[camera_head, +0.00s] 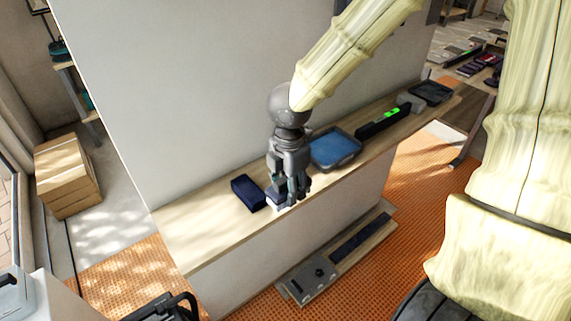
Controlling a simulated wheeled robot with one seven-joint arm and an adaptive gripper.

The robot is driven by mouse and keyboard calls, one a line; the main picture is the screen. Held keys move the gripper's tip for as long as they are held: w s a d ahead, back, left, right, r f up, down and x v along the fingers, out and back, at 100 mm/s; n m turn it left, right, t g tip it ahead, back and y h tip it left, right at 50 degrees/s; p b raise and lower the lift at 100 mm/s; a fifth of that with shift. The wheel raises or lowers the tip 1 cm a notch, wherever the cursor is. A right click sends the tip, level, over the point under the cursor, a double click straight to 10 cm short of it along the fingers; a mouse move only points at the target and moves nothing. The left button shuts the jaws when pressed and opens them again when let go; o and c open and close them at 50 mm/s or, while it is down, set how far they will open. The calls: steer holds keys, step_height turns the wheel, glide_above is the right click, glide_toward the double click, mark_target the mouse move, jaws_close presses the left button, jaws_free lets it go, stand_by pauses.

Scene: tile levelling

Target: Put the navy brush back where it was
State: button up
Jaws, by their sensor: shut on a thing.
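My gripper (290,194) points down over the wooden ledge and is shut on a small dark-blue thing with a pale underside, which looks like the navy brush (278,202). The fingers hide much of it. It is at or just above the ledge (205,229), near the front edge; I cannot tell whether it touches. A dark navy block (248,193) lies on the ledge just left of the gripper, apart from it.
Right of my gripper on the ledge are a blue tray (334,148), a black level with a green vial (383,121) and a dark tray (431,92). A wall rises behind. Cardboard boxes (68,175) stand at left. The ledge's left end is clear.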

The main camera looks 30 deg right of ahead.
steer(key=w+d+p, duration=0.1)
steer(key=w+d, duration=0.1)
steer(key=w, duration=0.1)
steer(key=w+d+p, duration=0.1)
steer(key=w+d, duration=0.1)
steer(key=w, duration=0.1)
steer(key=w+d+f+p, duration=0.1)
steer(key=w+d, duration=0.1)
steer(key=w, duration=0.2)
steer(key=shift+p, duration=0.35)
steer(key=shift+f+p, duration=0.55)
steer(key=shift+f, duration=1.25)
steer(key=o, duration=0.9)
steer(key=shift+r, duration=0.1)
steer(key=shift+r+b, duration=1.05)
steer(key=shift+r, duration=4.85)
steer(key=shift+a, duration=0.1)
